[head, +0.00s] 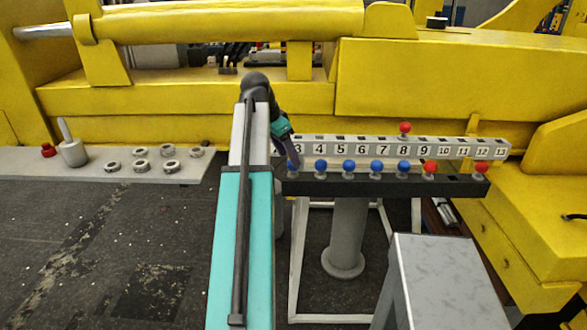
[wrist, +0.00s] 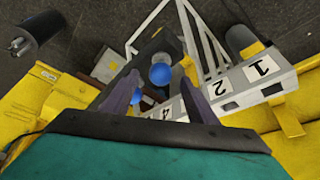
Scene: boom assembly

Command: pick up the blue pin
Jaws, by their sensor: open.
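Several blue pins with round heads, one of them a blue pin (head: 320,166), stand in a row on a black rail (head: 450,188) in the head view. My gripper (head: 292,160) is at the left end of this row, partly hidden by my arm. In the wrist view a blue pin (wrist: 160,74) shows between the two purple fingers of my open gripper (wrist: 161,79). The fingers look apart from its head, but I cannot tell the depth. Another blue head shows partly beside the left finger.
A white numbered rail (head: 470,149) runs just behind the black rail, with a red pin (head: 405,128) standing in it. Red pins (head: 429,167) also stand right of the blue ones. A grey shelf (head: 90,172) with several rings is at left. A yellow boom (head: 430,80) lies behind.

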